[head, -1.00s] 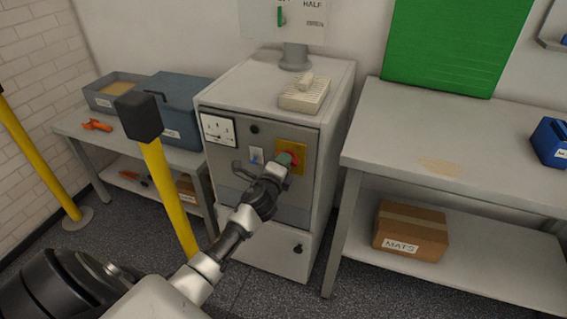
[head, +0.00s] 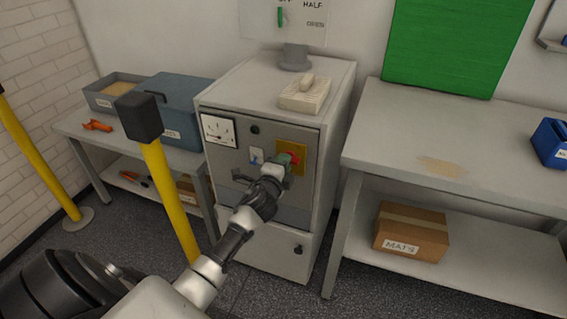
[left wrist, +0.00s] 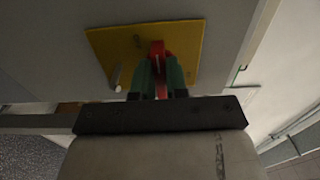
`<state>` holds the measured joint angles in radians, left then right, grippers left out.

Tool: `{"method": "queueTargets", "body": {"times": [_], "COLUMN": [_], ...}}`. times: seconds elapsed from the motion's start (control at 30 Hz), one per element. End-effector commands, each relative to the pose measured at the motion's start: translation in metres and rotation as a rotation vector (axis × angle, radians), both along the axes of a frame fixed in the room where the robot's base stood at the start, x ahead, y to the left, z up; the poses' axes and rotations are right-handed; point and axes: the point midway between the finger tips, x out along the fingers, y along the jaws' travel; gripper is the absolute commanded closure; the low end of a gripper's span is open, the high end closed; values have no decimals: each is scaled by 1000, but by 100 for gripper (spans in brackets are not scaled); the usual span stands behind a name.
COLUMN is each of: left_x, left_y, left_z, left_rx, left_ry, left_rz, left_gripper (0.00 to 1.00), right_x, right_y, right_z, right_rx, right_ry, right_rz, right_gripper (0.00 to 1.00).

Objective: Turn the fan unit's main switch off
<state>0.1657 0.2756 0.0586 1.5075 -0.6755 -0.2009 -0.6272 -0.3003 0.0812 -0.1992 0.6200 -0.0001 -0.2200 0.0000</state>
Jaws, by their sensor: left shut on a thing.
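The fan unit (head: 265,222) is a grey cabinet with a control panel on its upper front. Its main switch is a red handle (head: 293,157) on a yellow plate (head: 299,169) at the panel's right. My left gripper (head: 284,160) reaches the panel from the front. In the left wrist view its green fingertips (left wrist: 158,78) are shut on the red handle (left wrist: 157,49), one on each side, with the yellow plate (left wrist: 105,50) behind. The fingers hide part of the handle. My right gripper is not in view.
A dial gauge (head: 218,130), a dark green round lamp (head: 255,129) and a small pale switch (head: 256,156) share the panel. A yellow post (head: 170,200) stands in front at left. Benches flank the cabinet. A cardboard box (head: 411,231) sits on the right bench's lower shelf.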

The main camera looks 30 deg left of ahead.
Motion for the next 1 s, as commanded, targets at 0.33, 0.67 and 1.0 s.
{"method": "queueTargets", "body": {"times": [0.33, 0.67, 1.0], "left_x": [0, -20, -85], "left_y": [0, -5, -20], "left_z": [0, -2, -2], "left_rx": [-2, -1, -3], "left_ry": [1, 3, 2], "left_rz": [0, 0, 1], "left_gripper": [61, 61, 61], "right_x": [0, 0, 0], "right_y": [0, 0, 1], "right_z": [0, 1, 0], "right_rx": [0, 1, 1], "right_ry": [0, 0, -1], "right_rz": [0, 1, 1], "right_gripper": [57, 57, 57]}}
